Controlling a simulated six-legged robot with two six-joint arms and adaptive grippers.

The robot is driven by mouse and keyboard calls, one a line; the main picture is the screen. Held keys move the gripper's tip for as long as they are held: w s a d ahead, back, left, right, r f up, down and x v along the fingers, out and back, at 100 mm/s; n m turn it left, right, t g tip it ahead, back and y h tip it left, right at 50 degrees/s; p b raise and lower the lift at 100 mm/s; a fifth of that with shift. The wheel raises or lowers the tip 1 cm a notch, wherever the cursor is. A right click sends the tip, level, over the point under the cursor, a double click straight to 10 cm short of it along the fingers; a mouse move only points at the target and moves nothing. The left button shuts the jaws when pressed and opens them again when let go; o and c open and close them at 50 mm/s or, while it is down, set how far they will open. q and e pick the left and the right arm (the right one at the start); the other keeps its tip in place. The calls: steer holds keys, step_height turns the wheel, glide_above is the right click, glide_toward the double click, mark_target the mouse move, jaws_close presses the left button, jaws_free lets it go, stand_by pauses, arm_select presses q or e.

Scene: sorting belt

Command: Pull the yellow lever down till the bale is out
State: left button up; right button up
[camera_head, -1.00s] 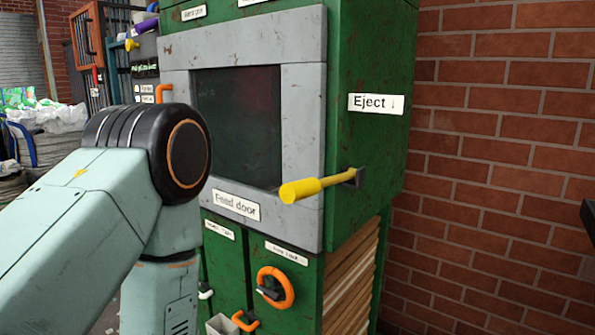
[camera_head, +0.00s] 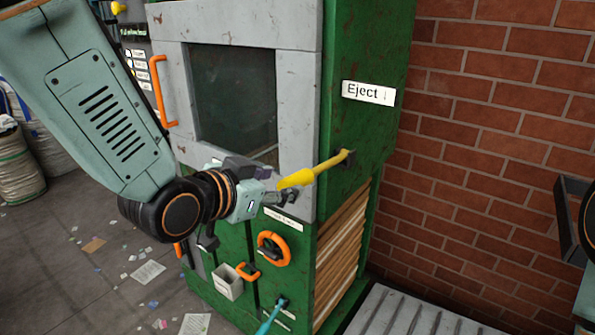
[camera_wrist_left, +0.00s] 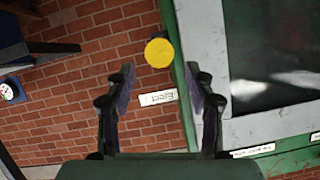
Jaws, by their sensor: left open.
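The yellow lever (camera_head: 318,168) sticks out from the side of the green machine (camera_head: 365,40), below the white "Eject ↓" label (camera_head: 368,94). It slopes slightly down toward its free end. My left gripper (camera_head: 285,194) is open at that free end. In the left wrist view the lever's round yellow end (camera_wrist_left: 158,53) shows between the open fingers (camera_wrist_left: 163,85), near their tips. I cannot tell whether they touch it. Brown stacked layers, apparently the bale (camera_head: 345,245), show in the machine's lower side. My right gripper is not in view.
A grey-framed window (camera_head: 235,95) is on the machine's front. An orange ring handle (camera_head: 273,248) and a small grey box (camera_head: 228,282) sit below. A brick wall (camera_head: 470,150) stands at right. A ridged metal surface (camera_head: 410,315) lies by the machine's foot.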

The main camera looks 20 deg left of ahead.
mark_target(297, 179)
arm_select(q)
steer(key=x, duration=0.6)
steer(key=shift+w+f+p, duration=0.3)
steer(key=shift+p, duration=0.1)
steer(key=shift+w+d+f, duration=0.15)
steer(key=shift+w+d, duration=0.15)
steer(key=shift+w, duration=0.05)
steer(key=shift+c, duration=0.2)
steer(key=shift+s+a, duration=0.1)
steer(key=shift+a, duration=0.15)
steer(key=c, duration=0.5)
steer(key=shift+d, duration=0.1)
jaws_close()
